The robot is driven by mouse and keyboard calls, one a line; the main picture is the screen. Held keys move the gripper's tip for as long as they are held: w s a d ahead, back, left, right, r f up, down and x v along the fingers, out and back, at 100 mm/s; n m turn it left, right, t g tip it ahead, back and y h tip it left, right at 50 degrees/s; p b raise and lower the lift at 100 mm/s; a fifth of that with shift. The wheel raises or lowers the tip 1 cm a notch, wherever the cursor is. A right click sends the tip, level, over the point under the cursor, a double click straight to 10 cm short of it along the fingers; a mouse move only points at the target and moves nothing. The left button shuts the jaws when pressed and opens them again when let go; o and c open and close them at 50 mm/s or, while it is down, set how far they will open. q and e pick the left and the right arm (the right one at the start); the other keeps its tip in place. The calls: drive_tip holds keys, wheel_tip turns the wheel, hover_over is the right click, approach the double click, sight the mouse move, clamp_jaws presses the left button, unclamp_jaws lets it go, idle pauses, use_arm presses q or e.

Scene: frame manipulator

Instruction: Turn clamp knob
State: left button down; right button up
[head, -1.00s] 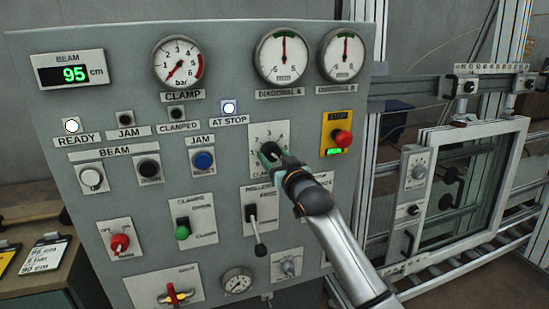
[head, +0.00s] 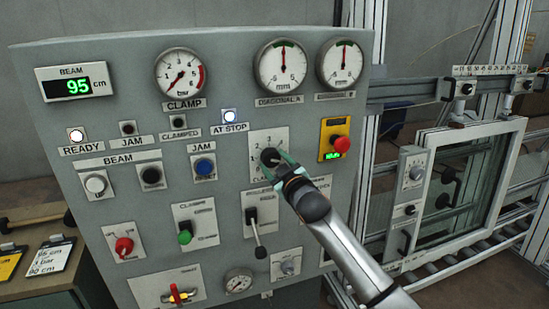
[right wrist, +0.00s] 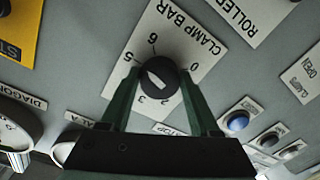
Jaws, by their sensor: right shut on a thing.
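The black clamp knob (head: 269,157) sits on a white plate (head: 258,140) with a number scale, in the middle right of the grey panel. In the right wrist view the knob (right wrist: 157,80) has a white mark on its face, and the plate (right wrist: 178,38) reads CLAMP BAR, upside down. My right gripper (head: 277,160) is shut on the knob. Its two green fingers (right wrist: 162,92) lie on either side of it. The CLAMP gauge (head: 180,76) needle points to the lower left, near the bottom of its scale. My left gripper is not in view.
A lever (head: 256,232) hangs just below the knob. A red stop button (head: 341,145) on a yellow plate is up to the right. The READY lamp (head: 75,135) and AT STOP lamp (head: 229,116) are lit. A glazed frame (head: 470,180) stands at the right.

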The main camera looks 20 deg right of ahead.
drive_tip(key=n, duration=0.5)
drive_tip(key=shift+r+n, duration=0.1)
drive_tip(key=shift+n, duration=0.2)
drive_tip(key=n, duration=0.6)
drive_tip(key=shift+r+h, duration=0.1)
drive_tip(key=shift+h, duration=0.2)
drive_tip(key=o, duration=1.4)
drive_tip(key=shift+c, duration=0.2)
drive_tip(key=shift+s, duration=0.15)
drive_tip(key=s+b, duration=0.1)
drive_tip(key=s, duration=1.1)
drive_tip(key=shift+d+r, duration=0.25)
drive_tip(key=shift+r, duration=0.1)
drive_tip(key=shift+s, duration=0.1)
